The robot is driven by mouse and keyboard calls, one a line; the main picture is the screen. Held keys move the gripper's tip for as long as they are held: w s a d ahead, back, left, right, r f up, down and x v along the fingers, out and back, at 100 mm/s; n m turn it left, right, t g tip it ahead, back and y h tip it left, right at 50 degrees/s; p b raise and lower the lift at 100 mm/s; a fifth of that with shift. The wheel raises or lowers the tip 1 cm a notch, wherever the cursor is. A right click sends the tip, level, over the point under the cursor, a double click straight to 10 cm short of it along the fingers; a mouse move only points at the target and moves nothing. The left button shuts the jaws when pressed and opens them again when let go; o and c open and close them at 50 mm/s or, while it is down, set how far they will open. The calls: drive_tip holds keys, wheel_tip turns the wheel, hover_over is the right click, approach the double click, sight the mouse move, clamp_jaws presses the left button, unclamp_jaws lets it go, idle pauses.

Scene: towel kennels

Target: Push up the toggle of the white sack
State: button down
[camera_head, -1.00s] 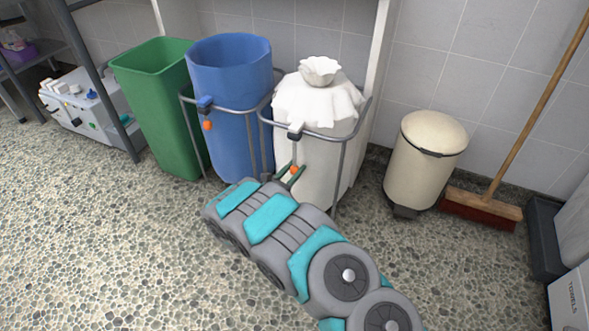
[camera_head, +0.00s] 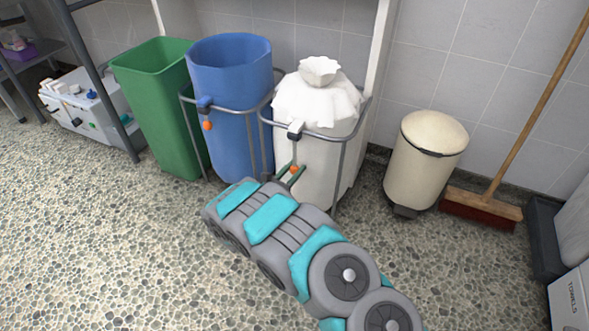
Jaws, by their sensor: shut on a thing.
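The white sack (camera_head: 320,160) hangs in a grey metal frame, its gathered top bunched above the rim. A cord runs down its front from a dark clip with a white part (camera_head: 295,131) on the frame's rail. The small orange toggle (camera_head: 294,169) is on this cord, low on the sack's front. My gripper (camera_head: 291,173) is at the toggle, its green fingers on either side and shut on it. My arm hides the lower left part of the sack.
A blue sack (camera_head: 230,110) with its own orange toggle (camera_head: 208,125) stands left of the white one, and a green bin (camera_head: 160,105) further left. A cream pedal bin (camera_head: 424,160) and a broom (camera_head: 483,207) are at right.

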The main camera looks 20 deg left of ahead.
drive_tip(key=shift+f+b, duration=0.35)
drive_tip(key=shift+f, duration=0.35)
drive_tip(key=c, duration=0.5)
unclamp_jaws()
drive_tip(key=shift+s, duration=0.1)
drive_tip(key=v, duration=0.7)
drive_tip(key=shift+s, duration=0.3)
